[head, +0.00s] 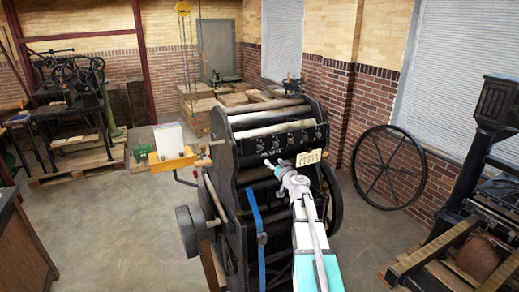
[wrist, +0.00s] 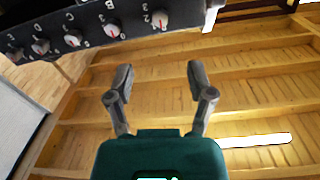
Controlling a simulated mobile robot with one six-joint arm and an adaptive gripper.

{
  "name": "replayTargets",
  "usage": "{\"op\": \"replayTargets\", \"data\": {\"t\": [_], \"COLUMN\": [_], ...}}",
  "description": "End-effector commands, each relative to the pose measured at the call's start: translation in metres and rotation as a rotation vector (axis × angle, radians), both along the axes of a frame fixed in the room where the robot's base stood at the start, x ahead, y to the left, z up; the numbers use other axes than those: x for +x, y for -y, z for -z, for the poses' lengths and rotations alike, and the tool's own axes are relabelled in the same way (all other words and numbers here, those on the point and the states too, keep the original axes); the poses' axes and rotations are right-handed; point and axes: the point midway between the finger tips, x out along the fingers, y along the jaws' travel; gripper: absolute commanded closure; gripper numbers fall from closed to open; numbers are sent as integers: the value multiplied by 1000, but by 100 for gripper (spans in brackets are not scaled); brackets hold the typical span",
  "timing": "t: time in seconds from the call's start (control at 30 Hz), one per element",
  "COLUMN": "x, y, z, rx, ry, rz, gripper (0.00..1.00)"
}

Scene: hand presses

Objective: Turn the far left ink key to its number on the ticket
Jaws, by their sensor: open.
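The dark press (head: 262,165) carries a row of small round ink keys near its top, with the far left ink key (head: 268,144) at the left end. A pale ticket (head: 308,158) hangs below the row; its writing is too small to read. My gripper (head: 281,166) is in front of the press, a little below the row's left part. In the wrist view the key panel crosses the top left with lettering upside down; its rightmost key (wrist: 160,20) has a red pointer mark and appears to be the far left one. My gripper there (wrist: 160,82) is open and empty, apart from the keys.
A large spoked wheel (head: 389,167) leans by the brick wall at right. Another machine (head: 485,215) stands at the right edge. A wooden shelf with a white block (head: 168,138) juts from the press's left side.

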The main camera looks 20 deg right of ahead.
Motion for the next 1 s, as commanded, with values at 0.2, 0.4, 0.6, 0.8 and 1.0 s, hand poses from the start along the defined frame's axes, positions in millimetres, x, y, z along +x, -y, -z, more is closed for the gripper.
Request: {"op": "replayTargets", "data": {"t": [0.2, 0.4, 0.6, 0.8, 1.0], "x": [11, 33, 63, 94, 120], "y": [0, 0, 0, 0, 0], "z": [0, 0, 0, 0, 0], "rx": [0, 0, 0, 0, 0], "ry": [0, -1, -1, -1, -1], "rz": [-1, -2, -2, -2, -2], "gripper": [31, 31, 31, 31, 31]}}
